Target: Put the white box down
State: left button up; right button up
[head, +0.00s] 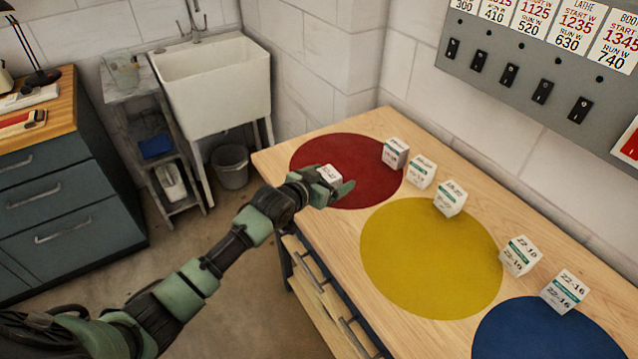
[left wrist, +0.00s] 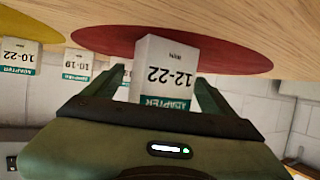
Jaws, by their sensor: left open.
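The white box (head: 329,173), with a green label band, is on the red circle (head: 310,150) at the far end of the wooden bench. In the left wrist view, which is upside down, the box (left wrist: 172,65) reads 12-22 and appears to rest on the red circle (left wrist: 235,58). My left gripper (head: 335,185) is open around it. One finger is on each side of the box in the wrist view, where the gripper (left wrist: 162,82) shows a small gap at the right finger. My right gripper is not in view.
Several similar white boxes (head: 421,172) stand along the back of the bench. A yellow circle (head: 425,260) and a blue circle (head: 540,335) lie nearer and are mostly clear. A wall panel with switches (head: 540,92) is behind. A sink (head: 213,85) stands beyond the bench.

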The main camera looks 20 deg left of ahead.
pick_arm(q)
jog(key=v, duration=1.1)
jog(key=shift+s+a+r, duration=0.1)
jog(key=shift+s+r, duration=0.05)
jog(key=shift+s, duration=0.05)
